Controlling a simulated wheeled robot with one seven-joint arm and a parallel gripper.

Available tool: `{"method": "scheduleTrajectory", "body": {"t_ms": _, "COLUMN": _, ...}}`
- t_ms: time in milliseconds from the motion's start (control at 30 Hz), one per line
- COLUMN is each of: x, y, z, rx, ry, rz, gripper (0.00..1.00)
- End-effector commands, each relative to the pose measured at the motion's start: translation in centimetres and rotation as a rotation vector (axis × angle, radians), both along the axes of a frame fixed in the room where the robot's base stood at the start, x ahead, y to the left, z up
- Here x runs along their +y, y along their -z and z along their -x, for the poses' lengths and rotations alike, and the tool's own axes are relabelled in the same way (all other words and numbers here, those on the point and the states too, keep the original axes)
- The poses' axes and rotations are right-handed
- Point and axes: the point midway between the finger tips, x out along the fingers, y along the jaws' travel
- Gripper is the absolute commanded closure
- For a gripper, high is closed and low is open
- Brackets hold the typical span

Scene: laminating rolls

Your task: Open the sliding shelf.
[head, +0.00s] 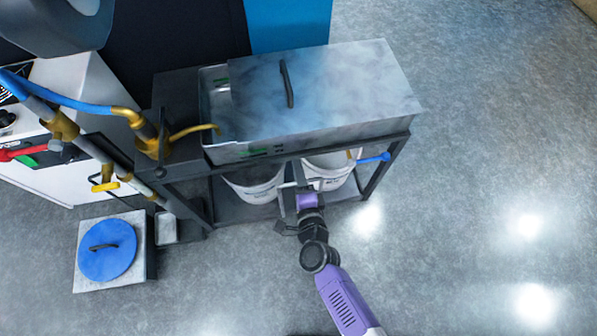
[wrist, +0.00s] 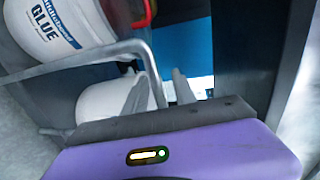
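The sliding shelf (head: 232,213) is the dark low shelf under the metal sink table, with white buckets standing on it. My gripper (head: 298,172) reaches in at its front, between two buckets. In the wrist view, a grey bent metal bar (wrist: 80,64), seemingly the shelf's handle, crosses from the left and bends down between my two fingers (wrist: 160,90). The fingers stand apart on either side of the bar, with slight gaps seen. Whether they touch it is unclear. My gripper hides part of the shelf's front in the head view.
One white bucket (head: 254,184) is left of my gripper, another (head: 328,170) right. The table's leg (head: 384,168) stands to the right. A blue lid (head: 107,250) on a bin and a yellow-blue pipe stand (head: 150,130) are at left. Open floor lies in front and right.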

Motion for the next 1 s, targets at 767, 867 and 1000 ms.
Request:
{"method": "scheduleTrajectory", "body": {"t_ms": 767, "x": -0.03, "y": 0.03, "z": 0.07, "rx": 0.001, "ry": 0.000, "rz": 0.000, "gripper": 1.00}}
{"method": "scheduleTrajectory", "body": {"t_ms": 867, "x": -0.03, "y": 0.03, "z": 0.07, "rx": 0.001, "ry": 0.000, "rz": 0.000, "gripper": 1.00}}
{"method": "scheduleTrajectory", "body": {"t_ms": 1000, "x": -0.03, "y": 0.03, "z": 0.08, "rx": 0.001, "ry": 0.000, "rz": 0.000, "gripper": 1.00}}
